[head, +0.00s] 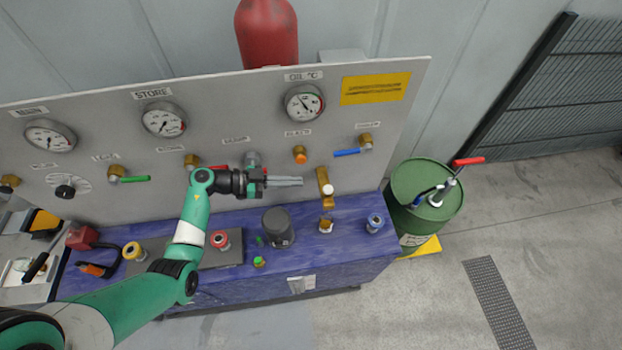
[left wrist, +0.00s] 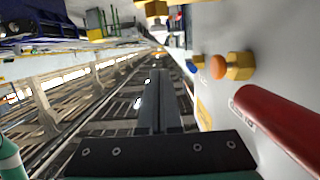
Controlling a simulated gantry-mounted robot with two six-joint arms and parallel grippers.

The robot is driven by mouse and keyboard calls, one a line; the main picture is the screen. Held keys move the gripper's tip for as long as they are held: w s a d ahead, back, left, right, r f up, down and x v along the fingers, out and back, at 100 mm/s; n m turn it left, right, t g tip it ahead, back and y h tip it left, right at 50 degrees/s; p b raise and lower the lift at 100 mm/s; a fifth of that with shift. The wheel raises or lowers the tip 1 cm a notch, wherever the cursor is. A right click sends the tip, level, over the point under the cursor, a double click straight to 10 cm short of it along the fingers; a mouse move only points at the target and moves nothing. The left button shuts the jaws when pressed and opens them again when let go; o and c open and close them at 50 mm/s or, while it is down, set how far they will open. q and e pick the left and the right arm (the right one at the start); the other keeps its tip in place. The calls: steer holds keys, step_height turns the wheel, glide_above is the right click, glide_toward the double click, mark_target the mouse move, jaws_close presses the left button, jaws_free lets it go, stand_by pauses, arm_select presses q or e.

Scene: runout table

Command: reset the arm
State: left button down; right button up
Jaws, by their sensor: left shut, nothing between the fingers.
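My left gripper (head: 298,181) is in front of the grey gauge panel (head: 226,140), above the blue bench. Its fingers are together and empty, pointing right toward a brass fitting (head: 325,182) with a white knob. The fingertips end a little short of that fitting in the picture; the depth gap is unclear. In the left wrist view the closed fingers (left wrist: 158,105) point away from the camera, with the panel along the right side. My green left arm reaches in from the lower left. My right gripper is not in view.
A red handle (left wrist: 275,122) and an orange knob (left wrist: 218,67) stick out of the panel close by. The blue bench (head: 345,245) holds a dark cup (head: 278,226) and several small fittings. A green drum (head: 428,185) stands right; the floor in front is clear.

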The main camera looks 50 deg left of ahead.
arm_select(q)
steer(key=shift+v, duration=0.95)
